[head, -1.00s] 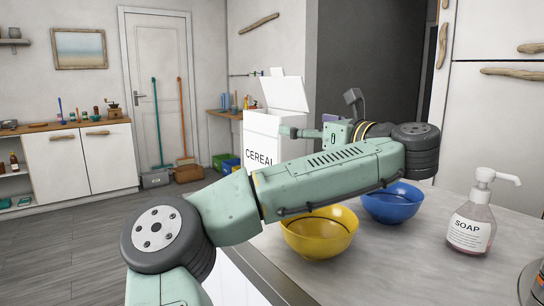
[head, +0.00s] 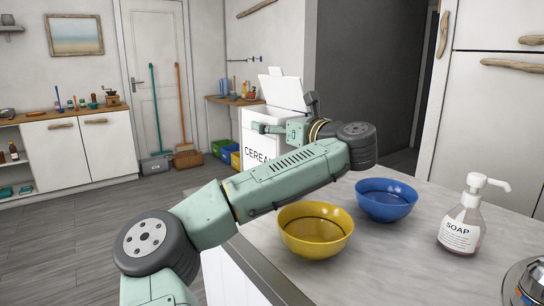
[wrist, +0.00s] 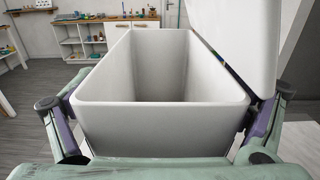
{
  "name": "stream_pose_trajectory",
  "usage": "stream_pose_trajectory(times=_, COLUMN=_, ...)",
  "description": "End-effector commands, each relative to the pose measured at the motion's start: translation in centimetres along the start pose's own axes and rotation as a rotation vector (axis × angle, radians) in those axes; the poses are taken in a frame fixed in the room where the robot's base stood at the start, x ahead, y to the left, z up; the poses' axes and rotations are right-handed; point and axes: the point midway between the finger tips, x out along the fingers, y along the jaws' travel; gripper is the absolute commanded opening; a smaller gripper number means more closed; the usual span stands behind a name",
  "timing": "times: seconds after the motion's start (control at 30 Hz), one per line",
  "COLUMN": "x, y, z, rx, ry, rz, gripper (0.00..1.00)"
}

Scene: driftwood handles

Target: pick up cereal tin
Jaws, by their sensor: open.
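The cereal tin (head: 253,151) is a tall white box with "CEREAL" on its front and its lid raised. It stands upright at the far end of the counter in the head view, partly hidden by my arm. In the wrist view the tin (wrist: 165,132) fills the middle, open at the top and empty as far as I can see. My gripper (head: 262,129) is at the upper part of the tin. It is open, with one finger on each side of the tin in the wrist view; I cannot tell whether either finger touches it.
A yellow bowl (head: 315,240), a blue bowl (head: 386,205) and a soap bottle (head: 463,222) stand on the counter (head: 385,262) to the right of my arm. The tin's raised lid (wrist: 238,40) stands up close to the right finger.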

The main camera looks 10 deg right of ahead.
Motion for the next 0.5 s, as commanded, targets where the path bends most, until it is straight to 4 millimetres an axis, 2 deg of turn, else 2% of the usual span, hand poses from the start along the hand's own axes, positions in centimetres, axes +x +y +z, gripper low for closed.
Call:
stream_pose_trajectory(times=0.17, x=-0.01, y=0.01, z=-0.04, rx=0.000, ry=0.000, rz=0.000, gripper=0.93)
stream_pose_trajectory(times=0.5, x=-0.02, y=0.03, z=-0.02, rx=0.000, ry=0.000, rz=0.001, gripper=0.70)
